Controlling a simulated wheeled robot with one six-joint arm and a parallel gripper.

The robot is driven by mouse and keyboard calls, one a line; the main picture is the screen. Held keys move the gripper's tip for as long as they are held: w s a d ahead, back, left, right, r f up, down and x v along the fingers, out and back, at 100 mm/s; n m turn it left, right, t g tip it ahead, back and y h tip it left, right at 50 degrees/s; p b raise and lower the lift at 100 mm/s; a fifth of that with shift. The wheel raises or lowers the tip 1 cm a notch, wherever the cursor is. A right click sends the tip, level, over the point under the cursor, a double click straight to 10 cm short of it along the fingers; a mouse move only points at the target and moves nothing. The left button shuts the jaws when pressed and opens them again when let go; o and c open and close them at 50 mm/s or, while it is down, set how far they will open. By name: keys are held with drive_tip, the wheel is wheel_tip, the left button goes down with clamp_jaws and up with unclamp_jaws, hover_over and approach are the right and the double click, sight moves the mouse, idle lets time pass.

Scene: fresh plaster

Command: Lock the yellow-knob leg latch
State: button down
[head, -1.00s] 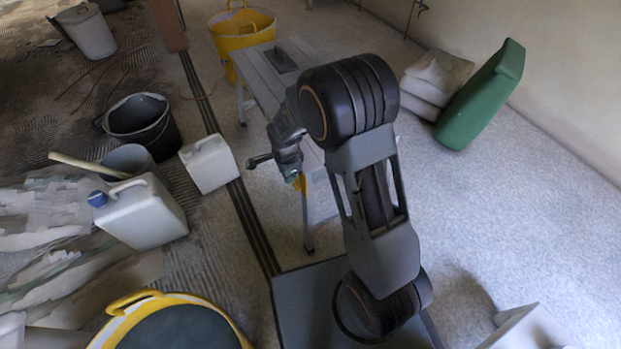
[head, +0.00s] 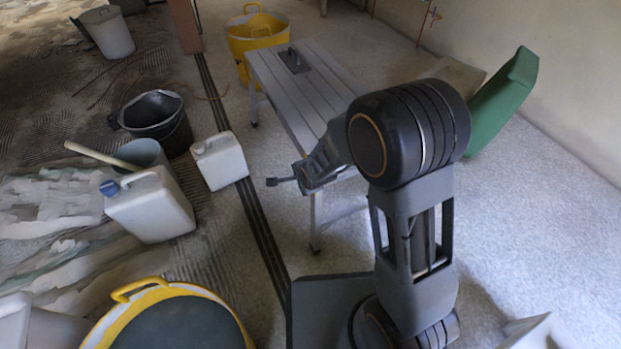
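The grey slatted work bench (head: 318,72) stands on metal legs in the middle of the head view, a dark plate with a handle on its top. My gripper (head: 272,182) is beside the bench's near end, below the top, and points left. Its fingers are small and dark, and I cannot tell whether they are open or shut. I see nothing clearly held. The yellow-knob leg latch does not show; my wrist and arm cover part of the bench's near end. A near leg (head: 315,222) shows just below the gripper.
A white canister (head: 219,162) stands left of the bench, near dark strips on the floor. A blue-capped canister (head: 150,208), black bucket (head: 157,122) and yellow-rimmed tub (head: 222,306) lie further left. Yellow buckets (head: 255,40) stand behind; a green object (head: 503,100) leans right.

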drive_tip(key=shift+s+f, duration=0.1)
drive_tip(key=shift+s, duration=0.05)
idle(0.4)
drive_tip(key=c, duration=0.8)
unclamp_jaws()
drive_tip(key=shift+c, duration=0.2)
drive_tip(key=p+v, duration=0.7)
drive_tip(key=v, duration=0.6)
drive_tip(key=shift+s+d+r, duration=0.2)
drive_tip(key=shift+s+r, duration=0.05)
drive_tip(key=shift+s, duration=0.05)
drive_tip(key=s+d+r+n+g+p, duration=0.1)
drive_tip(key=s+d+r+n+p, duration=0.2)
drive_tip(key=r+p, duration=0.7)
drive_tip(key=s+d+r+n+h+p, duration=0.1)
drive_tip(key=s+d+r+n+p, duration=0.2)
drive_tip(key=r+p, duration=0.6)
drive_tip(key=s+d+r+n+g+h+p, duration=0.1)
drive_tip(key=s+d+r+n+p, duration=0.2)
drive_tip(key=r, duration=2.1)
drive_tip(key=d+n+p, duration=0.3)
drive_tip(key=n+p, duration=0.1)
drive_tip(key=p, duration=0.3)
drive_tip(key=shift+s+d+r+n+g+p, duration=0.3)
drive_tip(key=shift+s+r+n+p, duration=0.05)
drive_tip(key=shift+s+r+n, duration=0.05)
